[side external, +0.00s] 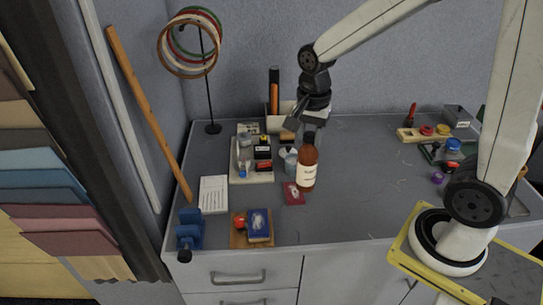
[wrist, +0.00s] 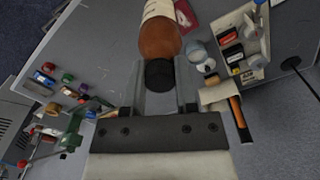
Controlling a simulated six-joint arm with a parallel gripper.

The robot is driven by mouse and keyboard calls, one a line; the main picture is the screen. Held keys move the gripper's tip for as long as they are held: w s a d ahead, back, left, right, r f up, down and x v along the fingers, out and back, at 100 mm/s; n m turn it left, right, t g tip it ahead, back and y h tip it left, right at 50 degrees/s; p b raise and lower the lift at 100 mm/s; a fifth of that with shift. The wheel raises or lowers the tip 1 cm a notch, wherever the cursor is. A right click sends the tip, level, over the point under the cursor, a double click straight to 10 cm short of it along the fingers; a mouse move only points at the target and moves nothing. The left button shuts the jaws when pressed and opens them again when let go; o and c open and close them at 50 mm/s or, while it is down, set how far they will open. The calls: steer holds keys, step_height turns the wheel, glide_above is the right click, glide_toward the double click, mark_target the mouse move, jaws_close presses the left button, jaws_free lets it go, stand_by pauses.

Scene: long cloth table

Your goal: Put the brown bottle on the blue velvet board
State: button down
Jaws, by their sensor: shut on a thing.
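The brown bottle (side external: 307,172) has a white label and a dark cap. It is upright in the side view, just beside a small red card; I cannot tell whether its base touches the table. My gripper (side external: 312,130) is above it, shut on the dark cap and neck. In the wrist view the bottle (wrist: 160,38) extends away from between the fingers of my gripper (wrist: 160,85). A blue board-like piece (side external: 260,229) with a pale mark lies near the front edge, on a brown board. It is probably the blue velvet board. I do not make it out in the wrist view.
The red card (side external: 293,193) lies by the bottle's base. A pale tray (side external: 250,178) of small bottles and boxes stands to its left. A white sheet (side external: 213,194), blue clamp-like object (side external: 189,229) and hoop stand (side external: 212,128) are further left.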

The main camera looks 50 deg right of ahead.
steer(key=w+a+f, duration=0.2)
steer(key=w+a, duration=0.4)
steer(key=a, duration=0.4)
steer(key=shift+w+a, duration=0.3)
steer(key=shift+a, duration=0.05)
steer(key=shift+f, duration=0.2)
step_height(320, 180, down, 6)
stand_by(0.5)
steer(key=shift+f, duration=0.35)
stand_by(0.7)
steer(key=shift+c, duration=1.5)
jaws_free()
step_height(320, 180, up, 8)
